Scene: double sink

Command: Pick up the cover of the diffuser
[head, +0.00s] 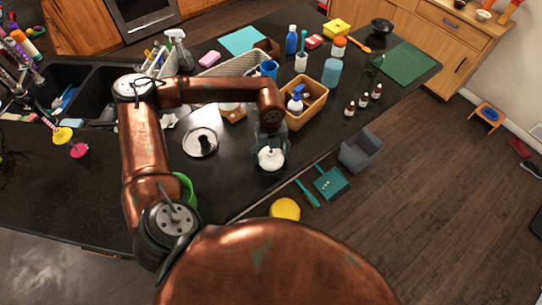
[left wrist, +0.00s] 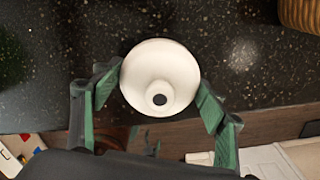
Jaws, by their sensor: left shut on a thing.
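The diffuser cover (left wrist: 150,58) is a white, rounded piece with a small dark hole in its narrow end. In the left wrist view it sits between the green-padded fingers of my left gripper (left wrist: 158,88), which is shut on its sides. In the head view the white cover (head: 271,159) shows at the end of my left gripper (head: 269,146), over the dark counter near its front edge. I cannot tell whether it touches the counter. My right gripper is not in view.
A tan basket (head: 314,101) with a spray bottle stands just behind the gripper. A round silver-rimmed item (head: 200,142) lies to the left. Small dark bottles (head: 363,100) stand to the right. The sink (head: 92,92) is at the left. A grey bin (head: 362,151) is on the floor.

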